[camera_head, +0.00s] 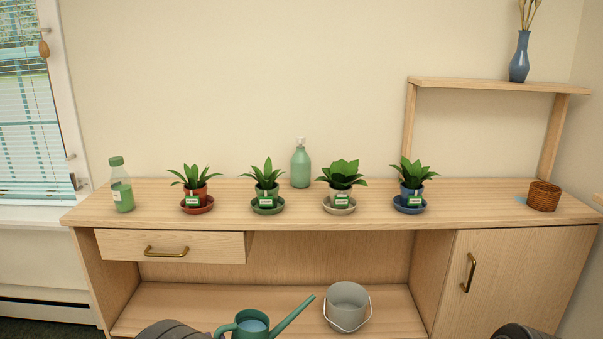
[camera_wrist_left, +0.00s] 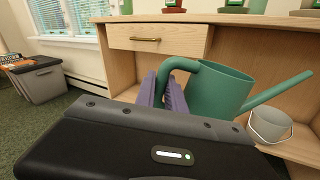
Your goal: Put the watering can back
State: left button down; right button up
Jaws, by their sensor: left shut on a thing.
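The green watering can (camera_head: 252,327) shows at the bottom of the head view, in front of the bench's lower shelf (camera_head: 190,299). It fills the middle of the left wrist view (camera_wrist_left: 222,92), with its spout to the right. My left gripper (camera_wrist_left: 165,88) has purple fingers shut on the can's handle. The can looks roughly upright, with bluish water inside. In the head view the gripper is mostly cut off by the bottom edge. A dark part of my right arm shows at the bottom right; its fingers are not visible.
A grey bucket (camera_head: 348,305) stands on the lower shelf, right of the can. Several potted plants on saucers, a green bottle (camera_head: 122,190), a pump bottle (camera_head: 300,165) and a wicker basket (camera_head: 544,197) stand on the bench top (camera_head: 275,218). A bluish disc (camera_head: 521,200) lies beside the basket.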

pick_arm(q)
jog(key=s+r+n+g+y+p, duration=0.2)
jog(key=s+r+y+p, duration=0.1)
jog(key=r+p, duration=0.4)
jog(key=s+a+r+n+g+y+p, duration=0.1)
jog(key=s+r+n+g+y+p, duration=0.2)
jog(key=s+r+p, duration=0.2)
notch_tip(320, 180, up, 3)
jog(key=p, duration=0.5)
jog(key=shift+s+a+p, duration=0.25)
jog(key=shift+a+p, duration=0.05)
jog(key=shift+p, duration=0.05)
pick_arm(e)
notch_tip(320, 180, up, 20)
jog(key=s+a, duration=0.1)
pick_arm(q)
jog(key=shift+r, duration=0.1)
